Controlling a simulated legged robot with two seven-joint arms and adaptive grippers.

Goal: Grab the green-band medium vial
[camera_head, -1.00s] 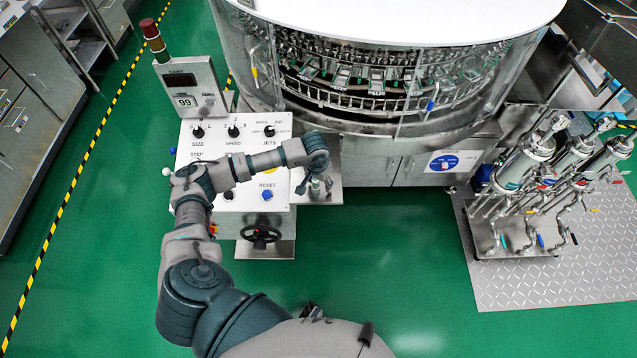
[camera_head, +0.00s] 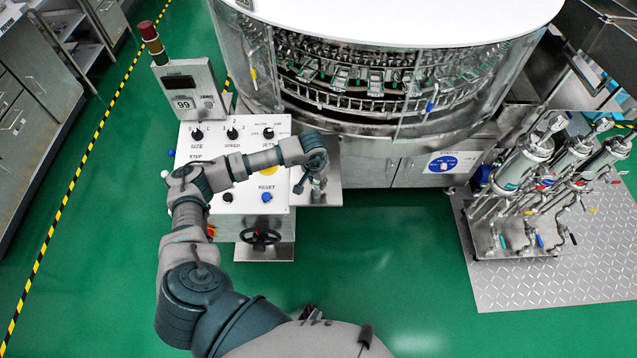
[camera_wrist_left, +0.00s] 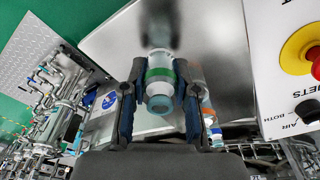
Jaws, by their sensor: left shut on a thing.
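The green-band medium vial (camera_wrist_left: 160,76) is a whitish vial with a green band and a bluish end, between the fingers of my left gripper (camera_wrist_left: 161,82) in the left wrist view. The gripper is shut on it, one dark finger on each side. In the head view my left gripper (camera_head: 312,186) points down over the steel shelf (camera_head: 328,192) beside the control panel, and the vial is too small to make out there. The vial's reflection shows on the shelf; I cannot tell whether it touches the shelf. My right gripper is not in view.
A vial with an orange band (camera_wrist_left: 209,108) stands close by, partly hidden by the right-hand finger. The control panel (camera_head: 222,211) with knobs and buttons is left of the shelf. The round washer (camera_head: 375,80) rises behind. Green floor in front is clear.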

